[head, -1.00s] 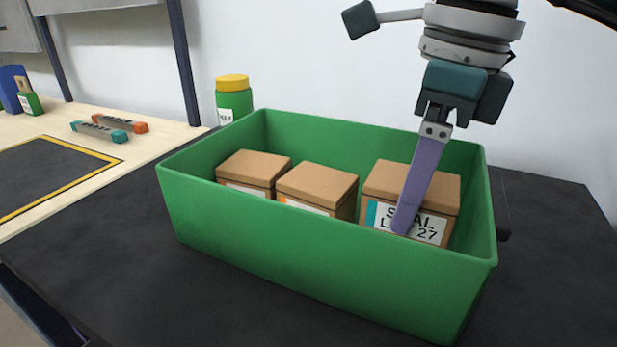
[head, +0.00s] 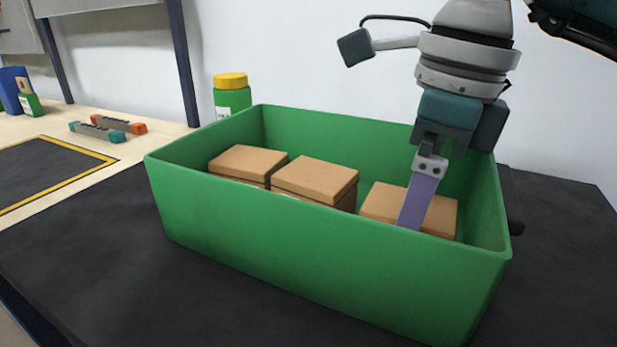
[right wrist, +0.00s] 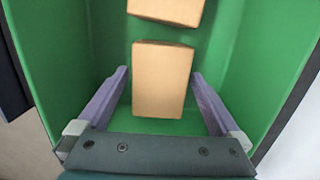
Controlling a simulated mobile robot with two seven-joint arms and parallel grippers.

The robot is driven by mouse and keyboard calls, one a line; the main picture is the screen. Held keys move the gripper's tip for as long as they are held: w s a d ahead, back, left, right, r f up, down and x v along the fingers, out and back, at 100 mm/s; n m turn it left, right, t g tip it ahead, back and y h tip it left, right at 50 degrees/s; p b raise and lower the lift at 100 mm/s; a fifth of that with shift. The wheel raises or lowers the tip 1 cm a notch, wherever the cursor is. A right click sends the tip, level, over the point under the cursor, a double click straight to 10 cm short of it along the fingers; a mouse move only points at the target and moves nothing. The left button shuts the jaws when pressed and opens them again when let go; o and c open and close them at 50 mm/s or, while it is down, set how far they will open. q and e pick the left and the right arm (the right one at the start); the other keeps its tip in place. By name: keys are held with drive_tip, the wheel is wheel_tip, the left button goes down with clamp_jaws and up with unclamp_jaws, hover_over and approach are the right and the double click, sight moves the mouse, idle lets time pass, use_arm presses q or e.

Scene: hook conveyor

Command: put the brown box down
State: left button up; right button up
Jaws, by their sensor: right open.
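The brown box (head: 385,203) sits low in the right end of the green bin (head: 330,262). Its front label is hidden by the bin's near wall. My right gripper (head: 418,200) reaches down into the bin, with one purple finger in front of the box. In the right wrist view my right gripper (right wrist: 160,80) is open, a finger on either side of the box (right wrist: 162,90), with green gaps between the fingers and the box. My left gripper is out of view.
Two more brown boxes, a middle one (head: 316,180) and a left one (head: 248,163), stand in the bin. A green jar with a yellow lid (head: 232,94) stands behind it. A wooden table (head: 110,150) with small parts lies at left.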

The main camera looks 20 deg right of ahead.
drive_tip(key=shift+r, duration=0.3)
wheel_tip(320, 180, up, 12)
drive_tip(key=s+d+p, duration=0.1)
drive_tip(key=shift+f, duration=0.15)
idle(0.3)
